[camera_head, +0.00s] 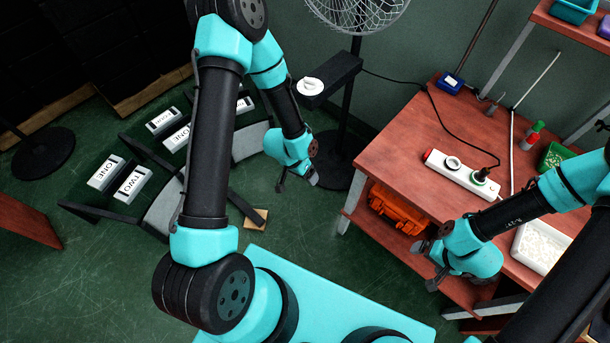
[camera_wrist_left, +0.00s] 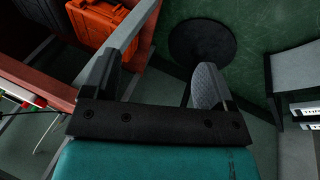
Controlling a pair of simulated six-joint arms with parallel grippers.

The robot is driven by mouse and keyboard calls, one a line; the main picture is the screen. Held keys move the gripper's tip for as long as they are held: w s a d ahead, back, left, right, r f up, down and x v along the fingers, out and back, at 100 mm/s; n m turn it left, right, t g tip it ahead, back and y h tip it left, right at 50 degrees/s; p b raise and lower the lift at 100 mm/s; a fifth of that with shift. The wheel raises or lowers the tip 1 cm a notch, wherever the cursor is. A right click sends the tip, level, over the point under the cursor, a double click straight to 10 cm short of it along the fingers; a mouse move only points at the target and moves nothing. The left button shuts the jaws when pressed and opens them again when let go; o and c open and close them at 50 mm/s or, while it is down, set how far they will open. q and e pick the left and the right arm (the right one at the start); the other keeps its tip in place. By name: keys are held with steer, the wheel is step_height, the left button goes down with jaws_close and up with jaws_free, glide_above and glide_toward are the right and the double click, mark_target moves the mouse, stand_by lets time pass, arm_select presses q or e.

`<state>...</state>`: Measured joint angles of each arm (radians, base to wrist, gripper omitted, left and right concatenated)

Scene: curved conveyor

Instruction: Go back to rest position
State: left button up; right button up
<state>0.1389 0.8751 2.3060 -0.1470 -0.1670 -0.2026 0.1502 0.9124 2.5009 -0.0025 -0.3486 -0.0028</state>
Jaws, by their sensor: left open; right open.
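My left gripper (camera_head: 297,183) is open and hangs over the green floor, between the curved conveyor and the wooden table. In the left wrist view its two fingers (camera_wrist_left: 155,85) stand wide apart with nothing between them. My right gripper (camera_head: 425,266) is open beside the front edge of the red-brown wooden table (camera_head: 400,140). I see nothing held in it.
The curved conveyor (camera_head: 165,212) at the left carries several boxes, some marked ONE and TWO. A fan (camera_head: 355,8) stands behind. The table holds a white power strip (camera_head: 462,174) and a white tray (camera_head: 541,247). An orange case (camera_head: 398,207) sits below it, also in the left wrist view (camera_wrist_left: 100,22).

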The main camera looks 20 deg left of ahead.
arm_select(q)
steer(key=shift+s, duration=0.25)
steer(key=s+n, duration=0.4)
steer(key=s, duration=0.5)
steer(key=shift+d+f+g, duration=0.4)
steer(key=shift+f, duration=0.05)
steer(key=shift+s, duration=0.1)
stand_by(0.4)
